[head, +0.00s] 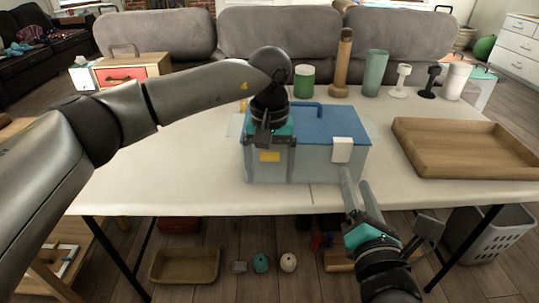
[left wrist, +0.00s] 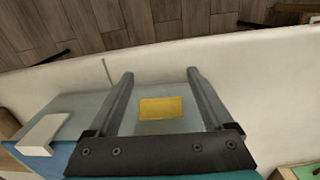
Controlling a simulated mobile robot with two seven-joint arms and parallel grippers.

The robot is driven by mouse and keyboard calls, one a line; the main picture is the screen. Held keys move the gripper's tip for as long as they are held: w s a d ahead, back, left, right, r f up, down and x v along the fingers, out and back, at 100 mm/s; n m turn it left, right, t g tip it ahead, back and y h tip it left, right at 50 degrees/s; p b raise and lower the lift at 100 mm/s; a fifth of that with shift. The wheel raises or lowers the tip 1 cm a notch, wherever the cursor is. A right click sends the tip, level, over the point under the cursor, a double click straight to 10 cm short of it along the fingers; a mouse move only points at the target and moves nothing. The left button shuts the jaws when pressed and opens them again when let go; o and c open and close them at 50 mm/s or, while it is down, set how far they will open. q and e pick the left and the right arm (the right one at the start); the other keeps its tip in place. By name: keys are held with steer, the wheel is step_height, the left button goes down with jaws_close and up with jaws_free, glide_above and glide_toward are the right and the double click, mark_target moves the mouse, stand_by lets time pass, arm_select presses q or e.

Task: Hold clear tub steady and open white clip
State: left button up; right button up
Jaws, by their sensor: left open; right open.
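The clear tub (head: 315,166), greyish and see-through, sits upright near the table's front edge under a blue lid (head: 325,120). A yellow label (head: 269,156) is on its front wall. The white clip (head: 341,150) hangs over the lid's front edge, towards the right; it also shows at left in the left wrist view (left wrist: 43,135). My left gripper (head: 266,140) is over the tub's front left. Its open fingers appear either side of the label in the left wrist view (left wrist: 160,74); contact is unclear. My right gripper (head: 354,178) is open, fingertips just below the clip; I cannot tell whether they touch it.
A wooden tray (head: 465,145) lies at the table's right. The table (head: 160,175) left of the tub is clear.

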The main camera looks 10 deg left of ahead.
arm_select(q)
steer(key=shift+f, duration=0.3)
jaws_close()
stand_by(0.6)
arm_select(e)
steer(key=shift+c, duration=0.2)
